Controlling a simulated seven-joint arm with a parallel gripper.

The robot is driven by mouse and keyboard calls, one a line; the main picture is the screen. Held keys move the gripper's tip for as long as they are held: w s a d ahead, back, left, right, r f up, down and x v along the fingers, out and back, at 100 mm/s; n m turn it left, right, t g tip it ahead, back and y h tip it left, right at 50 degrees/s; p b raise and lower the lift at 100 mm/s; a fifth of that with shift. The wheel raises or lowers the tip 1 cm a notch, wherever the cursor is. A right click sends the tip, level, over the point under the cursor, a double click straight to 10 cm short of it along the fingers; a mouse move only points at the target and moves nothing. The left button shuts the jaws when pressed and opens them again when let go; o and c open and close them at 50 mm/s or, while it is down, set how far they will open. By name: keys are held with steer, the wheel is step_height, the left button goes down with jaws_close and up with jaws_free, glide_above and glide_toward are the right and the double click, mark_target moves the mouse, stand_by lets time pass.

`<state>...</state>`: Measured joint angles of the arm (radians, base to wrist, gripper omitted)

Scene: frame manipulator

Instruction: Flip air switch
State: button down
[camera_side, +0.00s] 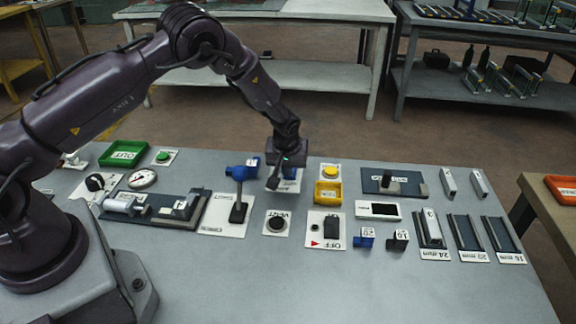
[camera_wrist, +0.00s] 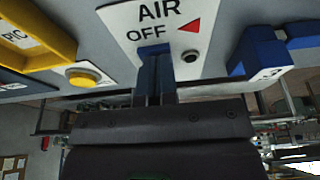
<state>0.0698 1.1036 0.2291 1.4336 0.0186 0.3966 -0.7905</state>
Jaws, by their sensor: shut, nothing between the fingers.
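The white air switch panel (camera_wrist: 115,20) reads "AIR" and "OFF", with a red triangle (camera_wrist: 190,25) and a small round black part (camera_wrist: 190,56). In the side view the panel (camera_side: 292,186) lies below my gripper (camera_side: 271,186) and is partly covered by it. In the wrist view my gripper (camera_wrist: 155,52) is shut and empty, its fingertips at the panel just below "OFF". The fingers hide the spot where a switch lever could be, so its position cannot be told. Whether the tips touch anything is unclear.
A yellow button (camera_side: 330,173) and yellow bin (camera_side: 318,193) stand right of the panel. A blue valve-like part (camera_side: 240,172) stands close on its left. Another panel marked "OFF" (camera_side: 325,243) and a round black button (camera_side: 277,224) lie nearer the camera. The table's front is clear.

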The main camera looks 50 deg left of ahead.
steer(key=shift+w+a, duration=0.1)
steer(key=shift+w+a+r, duration=0.35)
steer(key=shift+w+a, duration=0.1)
steer(key=shift+r, duration=0.1)
steer(key=shift+r, duration=0.3)
steer(key=s+d+v, duration=0.1)
steer(key=v, duration=1.2)
steer(key=shift+f, duration=0.25)
steer(key=shift+s+d, duration=0.1)
